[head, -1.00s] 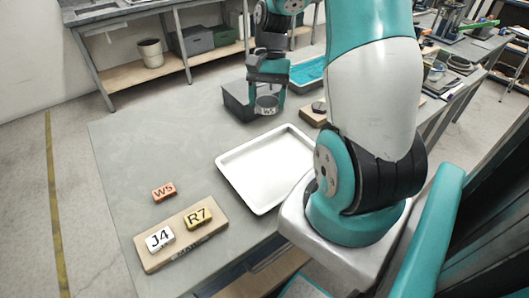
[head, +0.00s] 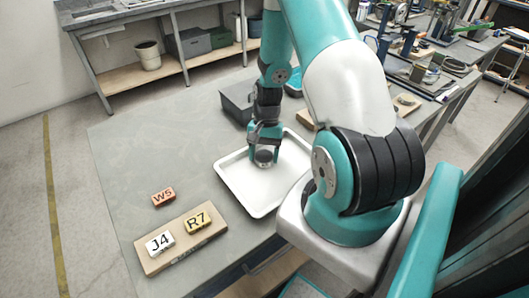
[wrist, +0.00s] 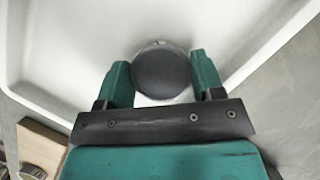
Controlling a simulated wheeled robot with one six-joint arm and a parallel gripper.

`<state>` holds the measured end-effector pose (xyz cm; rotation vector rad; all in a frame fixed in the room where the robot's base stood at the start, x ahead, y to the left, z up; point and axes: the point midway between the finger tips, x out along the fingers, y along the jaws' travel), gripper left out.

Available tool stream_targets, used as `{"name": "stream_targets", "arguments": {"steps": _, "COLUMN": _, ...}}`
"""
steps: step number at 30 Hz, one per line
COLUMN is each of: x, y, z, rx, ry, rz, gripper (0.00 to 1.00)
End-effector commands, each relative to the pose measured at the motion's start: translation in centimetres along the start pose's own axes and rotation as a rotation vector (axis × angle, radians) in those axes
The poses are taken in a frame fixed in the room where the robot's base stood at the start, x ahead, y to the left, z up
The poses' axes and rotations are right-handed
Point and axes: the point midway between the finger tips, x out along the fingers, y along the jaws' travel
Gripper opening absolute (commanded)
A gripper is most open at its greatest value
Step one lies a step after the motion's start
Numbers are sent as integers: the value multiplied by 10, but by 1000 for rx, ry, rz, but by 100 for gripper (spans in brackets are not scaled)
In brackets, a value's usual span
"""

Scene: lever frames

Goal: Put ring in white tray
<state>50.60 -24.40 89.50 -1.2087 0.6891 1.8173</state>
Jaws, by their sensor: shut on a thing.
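The white tray (head: 262,203) lies on the grey table, and its inside fills most of the wrist view (wrist: 60,40). My gripper (head: 264,150) is over the tray's far part, pointing down. It is shut on a round grey piece, which I take to be the ring (head: 264,158). In the wrist view, the ring (wrist: 162,73) shows as a dark round top with a paler rim between the two teal fingers of my gripper (wrist: 162,78). No hole through it shows from there. I cannot tell whether its underside touches the tray floor.
An orange W5 block (head: 163,197) lies left of the tray. A wooden board (head: 180,237) with white J4 (head: 160,243) and yellow R7 (head: 197,221) blocks is at the front. A dark grey box (head: 235,102) stands behind the tray. The table's left part is clear.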

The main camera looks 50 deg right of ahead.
Motion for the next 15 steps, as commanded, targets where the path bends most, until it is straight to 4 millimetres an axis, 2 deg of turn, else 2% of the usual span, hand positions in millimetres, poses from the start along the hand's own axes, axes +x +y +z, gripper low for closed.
{"name": "stream_targets", "arguments": {"steps": 5, "x": 0, "y": 0, "z": 0, "rx": 0, "ry": 0, "rz": 0, "gripper": 33}}
{"name": "stream_targets", "arguments": {"steps": 15, "x": 12, "y": 0, "z": -4, "rx": 0, "ry": -1, "rz": 1, "gripper": 33}}
